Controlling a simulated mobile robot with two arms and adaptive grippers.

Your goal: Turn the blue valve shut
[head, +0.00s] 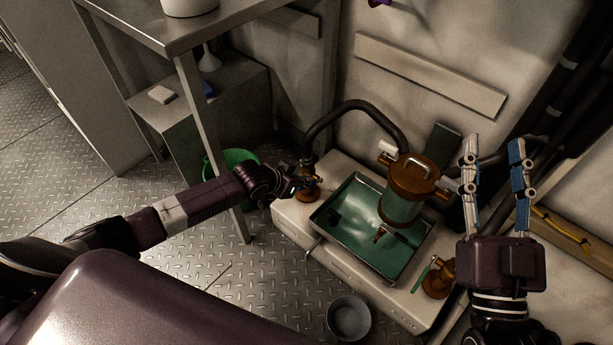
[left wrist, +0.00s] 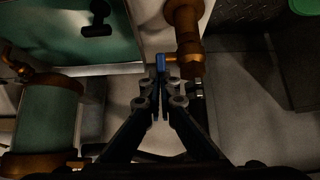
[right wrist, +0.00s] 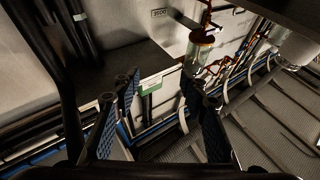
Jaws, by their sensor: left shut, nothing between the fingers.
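The blue valve handle (left wrist: 160,62) shows in the left wrist view, beside a brass valve body (left wrist: 187,40). My left gripper (head: 308,182) is shut and empty. Its fingertips (left wrist: 160,88) sit close to the blue handle; I cannot tell whether they touch it. My right gripper (head: 492,148) is raised at the right, open and empty. It also shows open in the right wrist view (right wrist: 157,82).
A green tray (head: 340,192) holds a brass-ended cylinder (head: 402,205) on the pale base (head: 350,275). A second brass valve (head: 437,280) has a green lever (head: 422,276). A grey bucket (head: 348,318) stands on the floor; a green bucket (head: 225,163) is behind my left arm.

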